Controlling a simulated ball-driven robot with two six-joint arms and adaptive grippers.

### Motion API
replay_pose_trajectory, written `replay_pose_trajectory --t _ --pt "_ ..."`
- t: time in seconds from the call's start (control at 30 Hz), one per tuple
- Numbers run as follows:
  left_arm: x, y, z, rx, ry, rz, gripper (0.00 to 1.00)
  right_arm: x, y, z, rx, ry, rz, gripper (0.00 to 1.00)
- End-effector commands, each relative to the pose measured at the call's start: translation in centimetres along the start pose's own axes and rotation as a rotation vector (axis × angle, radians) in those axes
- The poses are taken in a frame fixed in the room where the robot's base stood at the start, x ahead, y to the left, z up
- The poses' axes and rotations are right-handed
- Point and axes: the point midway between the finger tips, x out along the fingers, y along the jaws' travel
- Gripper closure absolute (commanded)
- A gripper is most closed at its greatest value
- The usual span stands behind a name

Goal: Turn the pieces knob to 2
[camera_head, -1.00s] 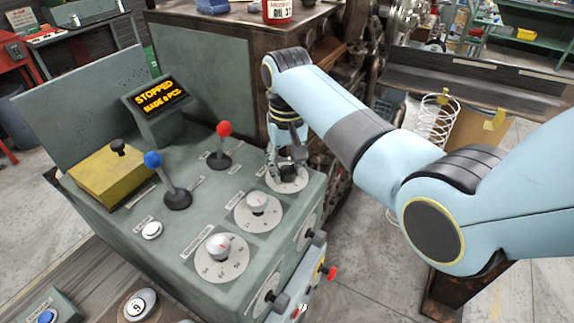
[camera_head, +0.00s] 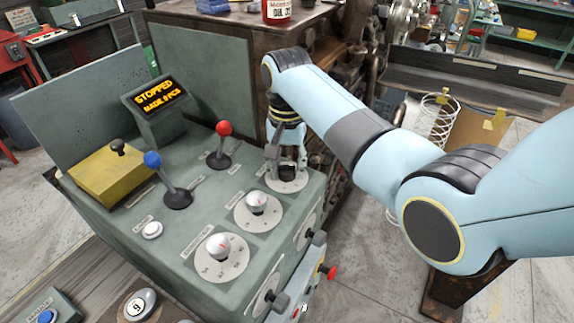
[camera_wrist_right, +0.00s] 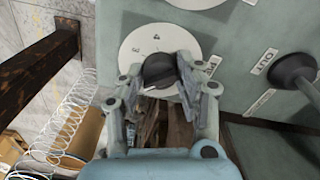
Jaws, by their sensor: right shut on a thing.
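The gripped knob (camera_wrist_right: 160,71) is dark and round, and sits on a white dial plate (camera_wrist_right: 136,45) marked with small figures. In the head view that dial plate (camera_head: 293,184) is at the far right corner of the green control panel. My right gripper (camera_head: 287,166) points down over it, its fingers (camera_wrist_right: 157,82) shut on the knob from both sides. In the head view the gripper mostly hides the knob. The dial's figures are too small to read surely. My left gripper is not in view.
Two silver knobs (camera_head: 256,202) (camera_head: 218,246) on white dials stand nearer on the panel. A red-topped lever (camera_head: 223,129) and a blue-topped lever (camera_head: 153,160) stand to the left. The display (camera_head: 160,96) reads STOPPED. A wire coil (camera_head: 437,119) stands right, behind my arm.

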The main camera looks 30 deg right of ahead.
Motion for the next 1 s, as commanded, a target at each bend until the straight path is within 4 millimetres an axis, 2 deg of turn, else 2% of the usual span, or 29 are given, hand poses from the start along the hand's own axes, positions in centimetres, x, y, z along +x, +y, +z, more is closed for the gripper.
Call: replay_pose_trajectory --t 0.43,1.0 --pt "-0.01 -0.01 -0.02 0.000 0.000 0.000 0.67 -0.10 -0.10 -0.05 0.261 0.001 -0.003 0.97" --pt "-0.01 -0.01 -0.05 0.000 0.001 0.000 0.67 -0.13 -0.12 -0.08 0.313 0.002 -0.004 0.97"
